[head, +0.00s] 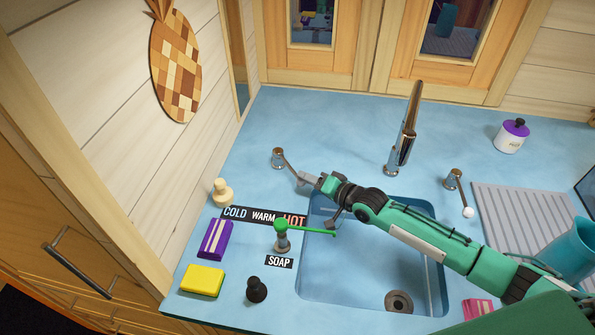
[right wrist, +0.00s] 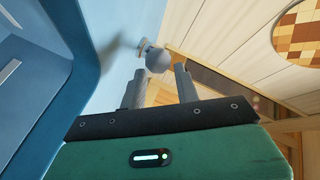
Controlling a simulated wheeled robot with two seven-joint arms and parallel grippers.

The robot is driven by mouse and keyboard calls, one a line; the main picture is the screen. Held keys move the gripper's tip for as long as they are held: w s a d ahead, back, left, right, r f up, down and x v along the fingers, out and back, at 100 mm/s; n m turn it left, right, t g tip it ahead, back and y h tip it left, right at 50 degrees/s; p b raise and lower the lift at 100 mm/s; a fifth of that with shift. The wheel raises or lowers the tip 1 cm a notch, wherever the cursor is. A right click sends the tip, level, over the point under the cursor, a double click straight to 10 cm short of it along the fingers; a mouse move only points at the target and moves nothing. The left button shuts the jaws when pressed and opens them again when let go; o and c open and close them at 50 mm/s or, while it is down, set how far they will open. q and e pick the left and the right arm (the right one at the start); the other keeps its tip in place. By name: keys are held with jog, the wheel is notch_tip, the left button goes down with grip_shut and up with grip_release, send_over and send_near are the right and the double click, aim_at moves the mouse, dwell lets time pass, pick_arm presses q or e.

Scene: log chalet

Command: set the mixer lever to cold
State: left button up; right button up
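A chrome lever (head: 290,163) with a post base stands on the counter left of the tap (head: 405,135). Its arm points down-right, and its tip is hidden by my right gripper (head: 306,181) in the head view. In the right wrist view, the lever's grey ball end (right wrist: 158,60) is just beyond and between the two fingertips of my right gripper (right wrist: 160,80). The fingers are apart; no contact can be made out. A strip reading COLD, WARM, HOT (head: 264,216) lies in front of the lever, HOT at its right end. My left gripper is not in view.
A green-armed dispenser (head: 282,240) stands by a SOAP label (head: 279,262). A second chrome lever (head: 456,184) with a white ball stands right of the tap. The sink (head: 345,285) lies under my right arm. A yellow sponge (head: 202,281) and purple packet (head: 215,239) lie left.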

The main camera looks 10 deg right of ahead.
aim_at(289, 166)
jog(key=x, duration=0.5)
jog(key=shift+p, duration=0.35)
grip_shut()
